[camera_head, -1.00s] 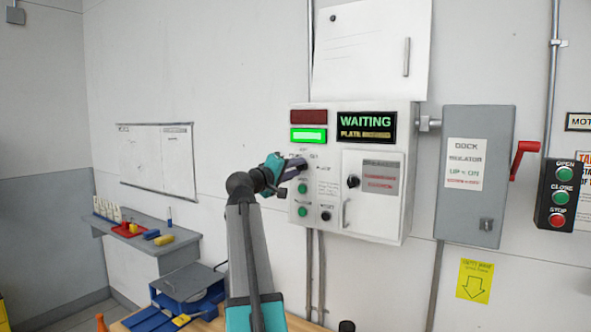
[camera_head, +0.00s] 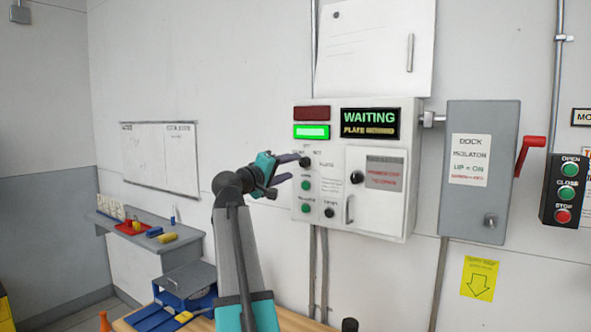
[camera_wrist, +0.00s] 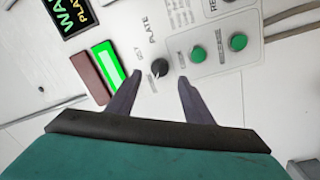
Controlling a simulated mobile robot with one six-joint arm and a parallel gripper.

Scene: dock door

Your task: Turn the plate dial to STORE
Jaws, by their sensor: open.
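The plate dial is a small black knob (camera_wrist: 159,67) under the word PLATE in the wrist view. In the head view it is the dark knob (camera_head: 306,161) on the left of the white control box (camera_head: 375,225). Its position labels are too small to read, and I cannot tell where it points. My gripper (camera_wrist: 160,78) is open, with one finger on each side of the knob in the picture and a gap to both. In the head view my gripper (camera_head: 294,168) is just left of the dial; whether the tips reach past its face is unclear.
Green buttons (camera_wrist: 238,42) sit close by the dial. A display (camera_head: 370,123) reads WAITING, and a green lamp (camera_head: 311,132) is lit. Another black knob (camera_head: 357,177) and a handle are on the box's small door. A grey isolator (camera_head: 481,210) with a red lever stands right.

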